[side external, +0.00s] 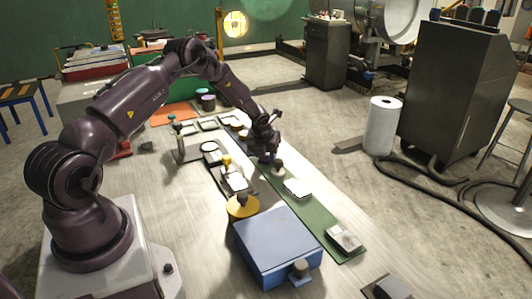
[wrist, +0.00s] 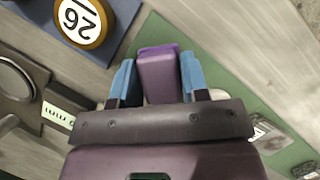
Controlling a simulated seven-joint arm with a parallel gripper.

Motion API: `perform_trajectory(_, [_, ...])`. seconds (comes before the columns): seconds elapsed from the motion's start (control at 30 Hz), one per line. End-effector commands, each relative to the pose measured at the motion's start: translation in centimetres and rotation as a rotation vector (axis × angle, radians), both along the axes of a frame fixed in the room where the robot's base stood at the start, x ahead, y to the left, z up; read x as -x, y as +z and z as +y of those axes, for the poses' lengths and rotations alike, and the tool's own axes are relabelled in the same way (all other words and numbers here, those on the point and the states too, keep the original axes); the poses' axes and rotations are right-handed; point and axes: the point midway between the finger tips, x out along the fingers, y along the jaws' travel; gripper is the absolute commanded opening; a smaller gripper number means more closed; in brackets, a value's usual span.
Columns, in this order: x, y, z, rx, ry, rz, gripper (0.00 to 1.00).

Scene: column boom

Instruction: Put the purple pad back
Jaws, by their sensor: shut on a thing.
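The purple pad (wrist: 160,75) is a small block that shows in the wrist view between the two blue fingertips. My gripper (wrist: 158,80) is shut on it, with a fingertip against each side. In the side view my gripper (side external: 268,156) is low over the long table, by the green strip (side external: 318,222). The purple pad cannot be made out in the side view, and I cannot tell whether it touches the surface below. The green strip also shows in the wrist view (wrist: 215,82), to the right of the pad.
A round token marked 26 (wrist: 84,20) lies on blue at the upper left of the wrist view. A blue box (side external: 277,245), a yellow disc (side external: 242,208), a white-topped piece (side external: 298,188) and a metal block (side external: 345,240) stand nearby. Dark round pieces (side external: 208,102) stand farther back.

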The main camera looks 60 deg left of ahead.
Motion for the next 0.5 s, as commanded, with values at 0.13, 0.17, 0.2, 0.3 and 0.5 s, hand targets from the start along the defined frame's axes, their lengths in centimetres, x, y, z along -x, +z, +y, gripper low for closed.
perform_trajectory(0.13, [0.02,-0.01,0.01,0.000,0.000,0.000,0.15])
perform_trajectory(0.17, [0.02,-0.09,0.01,0.000,0.000,0.000,0.15])
perform_trajectory(0.2, [0.03,-0.22,0.00,0.000,0.000,0.000,0.15])
perform_trajectory(0.3, [0.02,-0.26,0.02,0.000,0.001,0.000,0.57])
perform_trajectory(0.5, [0.03,-0.24,0.01,0.000,0.001,0.000,0.67])
